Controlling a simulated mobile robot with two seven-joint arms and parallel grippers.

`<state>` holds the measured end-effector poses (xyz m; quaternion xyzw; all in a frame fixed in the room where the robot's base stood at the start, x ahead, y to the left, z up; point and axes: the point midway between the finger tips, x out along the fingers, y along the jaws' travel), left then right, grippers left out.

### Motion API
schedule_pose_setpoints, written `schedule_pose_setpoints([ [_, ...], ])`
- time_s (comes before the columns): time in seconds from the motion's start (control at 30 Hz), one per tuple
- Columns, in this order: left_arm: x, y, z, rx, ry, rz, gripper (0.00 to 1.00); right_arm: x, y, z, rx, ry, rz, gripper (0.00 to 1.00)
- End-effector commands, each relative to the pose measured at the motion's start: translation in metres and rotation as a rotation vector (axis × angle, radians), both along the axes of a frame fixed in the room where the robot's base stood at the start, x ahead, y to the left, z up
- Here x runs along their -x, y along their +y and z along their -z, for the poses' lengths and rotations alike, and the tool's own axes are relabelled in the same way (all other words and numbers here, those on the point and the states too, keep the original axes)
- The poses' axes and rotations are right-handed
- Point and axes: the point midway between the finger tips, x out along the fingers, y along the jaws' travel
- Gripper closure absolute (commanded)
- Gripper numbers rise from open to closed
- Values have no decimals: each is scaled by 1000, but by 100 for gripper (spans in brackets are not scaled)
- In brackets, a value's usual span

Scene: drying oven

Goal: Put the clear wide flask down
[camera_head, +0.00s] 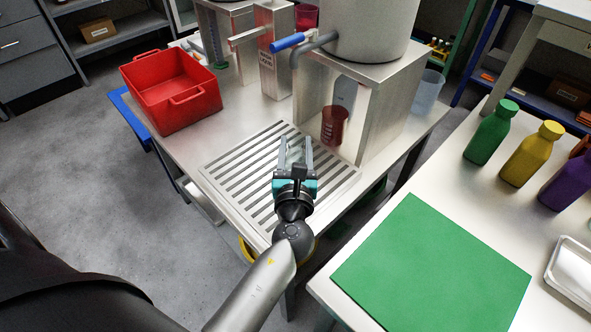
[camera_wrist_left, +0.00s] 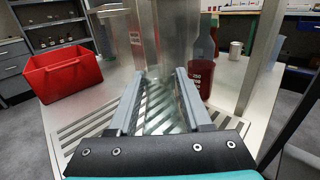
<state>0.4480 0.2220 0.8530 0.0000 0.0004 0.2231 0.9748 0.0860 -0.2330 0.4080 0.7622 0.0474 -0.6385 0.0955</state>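My left gripper (camera_head: 296,145) reaches over the slatted metal drain rack (camera_head: 221,166), with its two fingers spread apart. It also shows in the left wrist view (camera_wrist_left: 160,82). A faint, see-through glass shape, likely the clear wide flask (camera_wrist_left: 160,112), shows between the fingers, with the slats visible through it. Its outline is hard to make out, and I cannot tell whether the fingers touch it or whether its base rests on the slats. My right gripper is not in view.
A red bin (camera_head: 170,88) stands at the back left of the metal table. A steel stand (camera_head: 375,115) with a large vessel is behind the rack, with a red beaker (camera_head: 334,124) under it. A side bench at right holds a green mat (camera_head: 432,270) and coloured bottles (camera_head: 491,132).

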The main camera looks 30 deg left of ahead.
Motion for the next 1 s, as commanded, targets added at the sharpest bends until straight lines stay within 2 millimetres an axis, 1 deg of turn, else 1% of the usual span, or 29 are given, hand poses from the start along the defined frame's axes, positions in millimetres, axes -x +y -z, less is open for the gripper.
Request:
schedule_pose_setpoints([
  [0.03, 0, 0, 0, 0, 0, 0, 58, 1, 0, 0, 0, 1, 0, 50],
  [0.07, 0, 0, 0, 0, 0, 0, 61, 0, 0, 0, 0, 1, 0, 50],
  [0.4, 0, 0, 0, 0, -1, 0, 100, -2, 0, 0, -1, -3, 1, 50],
  [1.0, 0, 0, 0, -1, 0, 0, 100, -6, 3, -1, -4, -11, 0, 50],
])
